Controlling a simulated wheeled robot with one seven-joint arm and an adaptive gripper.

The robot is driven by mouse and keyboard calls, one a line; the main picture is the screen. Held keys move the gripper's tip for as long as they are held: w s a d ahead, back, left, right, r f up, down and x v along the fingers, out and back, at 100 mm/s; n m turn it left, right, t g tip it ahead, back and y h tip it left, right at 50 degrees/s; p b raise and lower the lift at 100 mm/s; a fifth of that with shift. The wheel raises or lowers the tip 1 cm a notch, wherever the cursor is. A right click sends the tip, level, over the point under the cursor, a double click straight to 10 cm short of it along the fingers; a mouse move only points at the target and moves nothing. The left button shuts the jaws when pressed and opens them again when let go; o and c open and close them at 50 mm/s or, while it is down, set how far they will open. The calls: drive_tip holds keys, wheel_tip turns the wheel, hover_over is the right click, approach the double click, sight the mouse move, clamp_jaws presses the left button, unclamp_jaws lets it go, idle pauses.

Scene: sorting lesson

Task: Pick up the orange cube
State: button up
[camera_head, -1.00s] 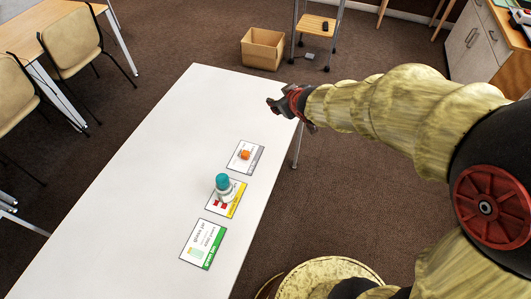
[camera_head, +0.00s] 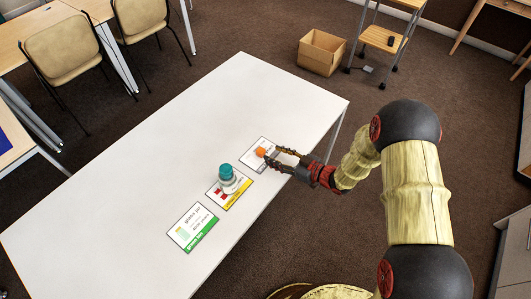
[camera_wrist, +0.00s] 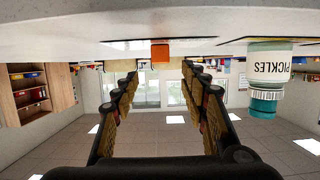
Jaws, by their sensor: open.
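The orange cube (camera_head: 261,152) sits on the grey-edged card (camera_head: 251,162) on the white table. My gripper (camera_head: 274,155) is low over the table edge, just right of the cube, fingers pointing at it. In the wrist view, which appears upside down, the cube (camera_wrist: 160,53) lies ahead, centred between the spread fingers (camera_wrist: 158,78). The gripper is open and empty. The cube seems to lie just beyond the fingertips; the exact gap is hard to tell.
A pickles jar with a teal lid (camera_head: 227,173) stands on the yellow-edged card, near the cube; it also shows in the wrist view (camera_wrist: 268,72). A green-edged card (camera_head: 193,227) lies nearer. The table's (camera_head: 120,200) left part is clear. A cardboard box (camera_head: 321,52) is on the floor.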

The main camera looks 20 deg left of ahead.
sight(263, 151)
drive_tip(key=b+x, duration=0.1)
drive_tip(key=x, duration=0.3)
drive_tip(key=b+x, duration=0.1)
drive_tip(key=x, duration=0.1)
drive_tip(key=shift+a+f+b, duration=0.2)
drive_tip(key=shift+f+b, duration=0.1)
drive_tip(key=shift+f, duration=0.05)
drive_tip(key=shift+c, duration=0.9)
drive_tip(key=c, duration=0.7)
drive_tip(key=shift+c, duration=0.5)
drive_tip(key=shift+r, duration=0.2)
